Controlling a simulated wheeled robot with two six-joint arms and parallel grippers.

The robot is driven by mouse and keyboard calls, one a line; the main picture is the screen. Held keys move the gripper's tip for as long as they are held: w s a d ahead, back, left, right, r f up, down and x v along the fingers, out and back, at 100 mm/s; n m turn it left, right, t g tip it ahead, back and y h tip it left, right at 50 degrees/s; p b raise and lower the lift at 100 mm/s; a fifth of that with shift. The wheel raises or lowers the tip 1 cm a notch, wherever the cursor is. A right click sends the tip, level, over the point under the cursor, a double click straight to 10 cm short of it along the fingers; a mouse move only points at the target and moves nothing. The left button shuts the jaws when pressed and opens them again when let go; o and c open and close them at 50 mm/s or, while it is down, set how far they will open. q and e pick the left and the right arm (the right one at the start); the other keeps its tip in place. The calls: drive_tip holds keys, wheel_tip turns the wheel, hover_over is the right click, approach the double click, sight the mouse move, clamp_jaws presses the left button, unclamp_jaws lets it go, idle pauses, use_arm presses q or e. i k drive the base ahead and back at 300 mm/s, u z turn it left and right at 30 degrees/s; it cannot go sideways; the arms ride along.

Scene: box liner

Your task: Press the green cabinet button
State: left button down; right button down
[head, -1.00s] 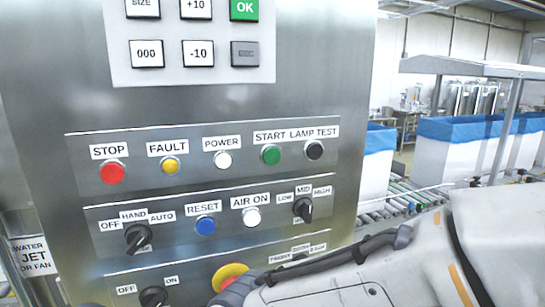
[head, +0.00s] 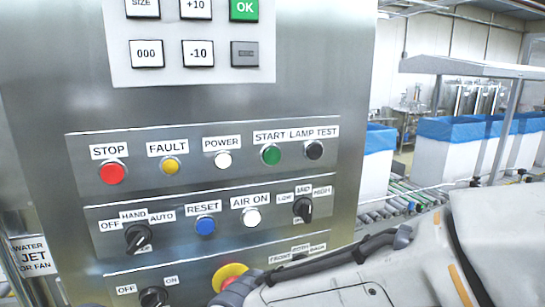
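The green button (head: 271,155) sits on the upper button strip of the steel cabinet (head: 300,95), under the START label and left of the black lamp test button (head: 314,149). It is fully visible, with nothing touching it. My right arm (head: 370,270) comes in from the lower right, below the button rows. Its far end reaches to the yellow and red knob (head: 229,274) at the bottom, partly covering it. No gripper fingers can be made out. My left gripper is not in view.
Red (head: 112,173), yellow (head: 170,166) and white (head: 223,160) buttons share the green button's strip. Below are selector knobs, a blue button (head: 205,226) and a white one (head: 252,217). A keypad (head: 190,45) is above. Blue-lined boxes (head: 455,150) stand on a conveyor at right.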

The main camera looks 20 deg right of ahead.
sight(271, 156)
drive_tip(key=z, duration=0.7)
drive_tip(key=k, duration=0.9)
drive_tip(key=u, duration=0.65)
